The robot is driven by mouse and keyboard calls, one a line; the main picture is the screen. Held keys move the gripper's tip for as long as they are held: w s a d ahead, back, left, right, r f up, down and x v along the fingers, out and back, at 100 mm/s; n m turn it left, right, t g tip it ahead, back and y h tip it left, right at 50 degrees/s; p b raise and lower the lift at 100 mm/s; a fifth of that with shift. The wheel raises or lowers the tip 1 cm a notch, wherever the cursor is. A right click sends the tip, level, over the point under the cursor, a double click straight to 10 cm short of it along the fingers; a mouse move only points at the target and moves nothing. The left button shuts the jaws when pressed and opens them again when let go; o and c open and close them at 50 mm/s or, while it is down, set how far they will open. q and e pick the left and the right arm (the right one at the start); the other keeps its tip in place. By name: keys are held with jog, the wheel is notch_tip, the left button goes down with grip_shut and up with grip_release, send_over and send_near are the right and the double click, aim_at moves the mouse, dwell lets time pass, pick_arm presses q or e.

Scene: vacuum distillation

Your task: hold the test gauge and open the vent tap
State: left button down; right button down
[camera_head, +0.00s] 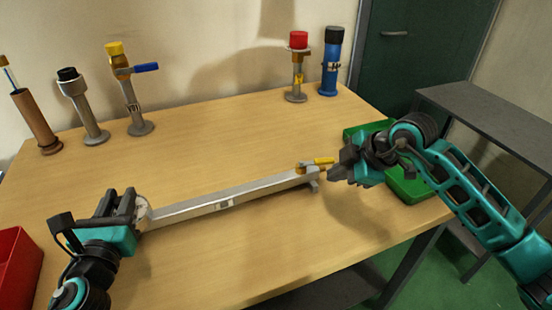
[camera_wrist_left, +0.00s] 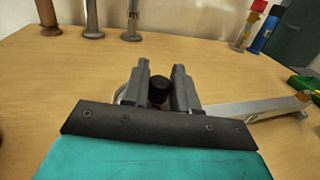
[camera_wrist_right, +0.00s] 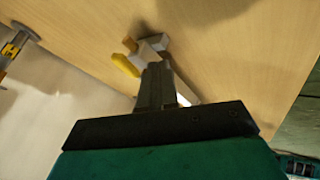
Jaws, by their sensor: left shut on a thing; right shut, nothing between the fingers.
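A long pale metal bar (camera_head: 235,202) lies across the table. The test gauge (camera_head: 144,212), a round pale body, is at its left end. My left gripper (camera_head: 125,204) is shut on the gauge; in the left wrist view a black round part (camera_wrist_left: 159,90) shows between the fingers. The vent tap, with a yellow lever (camera_head: 322,161), is at the bar's right end; the lever also shows in the right wrist view (camera_wrist_right: 125,65). My right gripper (camera_head: 337,173) is shut and empty, just right of the lever. I cannot tell whether it touches it.
Upright fittings stand at the back: a brown tube (camera_head: 36,122), a black-capped one (camera_head: 85,110), a blue-levered one (camera_head: 131,95), a red-capped one (camera_head: 298,72) and a blue one (camera_head: 331,65). A green tray (camera_head: 408,188) is under my right arm; a red bin (camera_head: 15,270) is front left.

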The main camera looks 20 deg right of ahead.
aim_at(330, 162)
jog(key=shift+w+d, duration=0.2)
jog(key=shift+w, duration=1.2)
jog(key=shift+w+d, duration=0.15)
jog(key=shift+w, duration=0.1)
jog(key=shift+w+d+n+y, duration=0.3)
jog(key=shift+w+n, duration=0.2)
jog(key=shift+w, duration=0.15)
jog(key=shift+s, duration=0.1)
